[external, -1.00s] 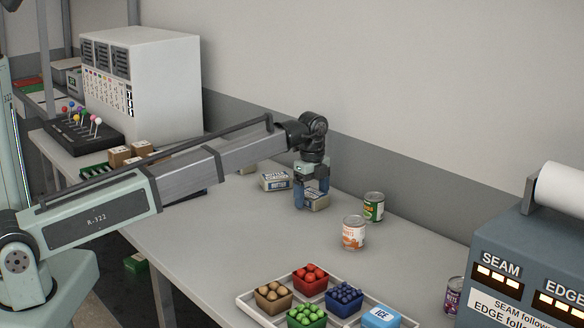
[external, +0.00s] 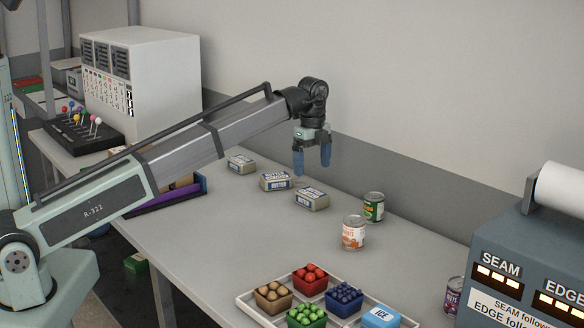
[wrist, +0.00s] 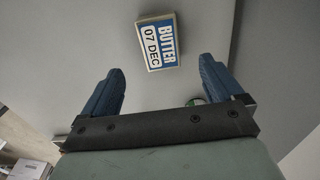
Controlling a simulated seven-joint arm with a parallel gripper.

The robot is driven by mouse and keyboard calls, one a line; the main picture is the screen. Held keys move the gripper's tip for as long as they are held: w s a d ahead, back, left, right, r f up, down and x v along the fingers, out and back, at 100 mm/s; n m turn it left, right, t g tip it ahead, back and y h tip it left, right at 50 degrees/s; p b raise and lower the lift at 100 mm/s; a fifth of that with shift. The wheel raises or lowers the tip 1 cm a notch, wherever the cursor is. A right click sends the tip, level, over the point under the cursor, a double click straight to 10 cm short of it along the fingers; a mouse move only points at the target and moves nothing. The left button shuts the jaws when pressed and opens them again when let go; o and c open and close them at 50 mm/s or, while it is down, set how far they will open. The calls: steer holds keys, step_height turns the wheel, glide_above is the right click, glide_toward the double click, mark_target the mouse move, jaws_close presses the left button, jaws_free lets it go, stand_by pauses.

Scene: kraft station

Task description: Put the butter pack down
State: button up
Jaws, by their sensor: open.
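A butter pack (external: 312,199) lies flat on the grey table, left of the two cans. In the wrist view the butter pack (wrist: 158,42) shows its blue and white label reading "BUTTER 07 DEC", beyond the fingertips and apart from them. My gripper (external: 312,170) is open and empty, raised above the table over the butter packs. Its two blue fingers (wrist: 158,78) stand wide apart in the wrist view. A second butter pack (external: 275,181) lies just to the left, and a third similar pack (external: 241,164) lies farther back.
An orange-labelled can (external: 354,233) and a green can (external: 373,207) stand to the right of the packs. A white tray (external: 250,307) with punnets and an ice pack (external: 381,317) sits at the front. The table's left middle is clear.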

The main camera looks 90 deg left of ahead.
steer(key=shift+r, duration=1.3)
